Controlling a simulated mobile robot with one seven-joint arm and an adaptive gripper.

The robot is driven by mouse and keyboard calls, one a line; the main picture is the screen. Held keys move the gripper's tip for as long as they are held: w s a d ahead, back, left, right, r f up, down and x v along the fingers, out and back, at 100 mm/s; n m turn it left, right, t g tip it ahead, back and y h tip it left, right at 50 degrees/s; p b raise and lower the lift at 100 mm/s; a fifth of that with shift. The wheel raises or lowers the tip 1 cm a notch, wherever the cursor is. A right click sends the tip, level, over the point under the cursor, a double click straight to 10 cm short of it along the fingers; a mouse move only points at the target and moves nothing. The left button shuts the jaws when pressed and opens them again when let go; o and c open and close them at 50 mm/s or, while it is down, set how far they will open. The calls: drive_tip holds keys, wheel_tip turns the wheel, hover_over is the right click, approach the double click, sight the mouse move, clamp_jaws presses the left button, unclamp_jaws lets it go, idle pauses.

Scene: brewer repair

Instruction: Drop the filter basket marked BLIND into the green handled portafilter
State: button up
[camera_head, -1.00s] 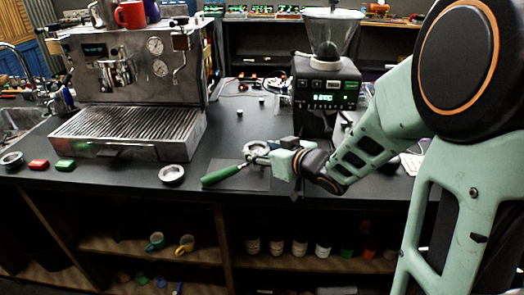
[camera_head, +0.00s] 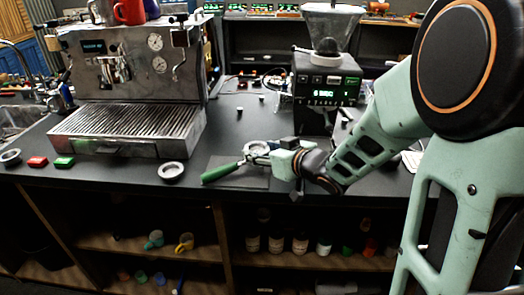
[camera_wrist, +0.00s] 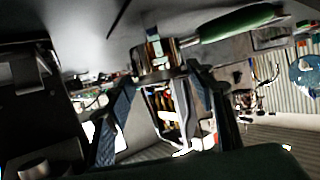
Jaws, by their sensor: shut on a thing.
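The portafilter (camera_head: 238,166) lies on a dark mat on the counter, its green handle pointing to the lower left. It also shows in the wrist view, with the green handle (camera_wrist: 240,23) at the top and a metal bowl (camera_wrist: 153,58) below. My gripper (camera_head: 270,153) is right at the bowl, coming from the right. In the wrist view my fingers (camera_wrist: 160,78) are on both sides of a metal rim at the bowl, shut on what looks like a filter basket. I cannot tell how deep it sits. No BLIND marking is readable.
Another metal basket (camera_head: 171,171) lies left of the mat, and a ring-shaped one (camera_head: 11,157) at the far left. Red (camera_head: 37,161) and green (camera_head: 64,162) blocks lie nearby. The espresso machine (camera_head: 130,90) stands behind, the grinder (camera_head: 327,85) behind my gripper.

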drive_tip(key=o, duration=1.7)
drive_tip(key=shift+r, duration=0.1)
drive_tip(key=shift+r+p, duration=3.4)
drive_tip(key=shift+p, duration=0.05)
